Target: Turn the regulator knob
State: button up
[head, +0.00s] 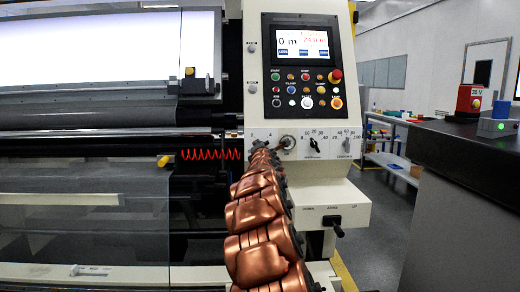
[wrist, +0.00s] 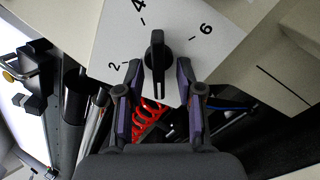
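The black regulator knob (wrist: 157,58) is in the wrist view, on a pale panel face with the printed numbers 2, 4 and 6 around it. Its long grip stands upright in the picture. My gripper (wrist: 159,72) is open, one purple-and-grey finger on each side of the knob, with gaps visible on both sides. The fingers do not appear to touch it. In the head view, my gripper (head: 262,150) is at the left part of the machine's knob panel. My copper arm covers that area, and I cannot make out this knob there.
Another black knob (head: 314,143) and a grey knob (head: 347,145) sit to the right on the same panel. Above is a control panel with a screen (head: 302,42) and several buttons. A red coiled cord (head: 210,154) hangs at left. A black lever (head: 333,224) sticks out below.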

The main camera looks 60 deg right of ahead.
jog(key=v, duration=1.1)
jog(key=shift+a, duration=0.2)
jog(key=shift+s+r, duration=0.1)
jog(key=shift+r, duration=0.05)
dwell(0.5)
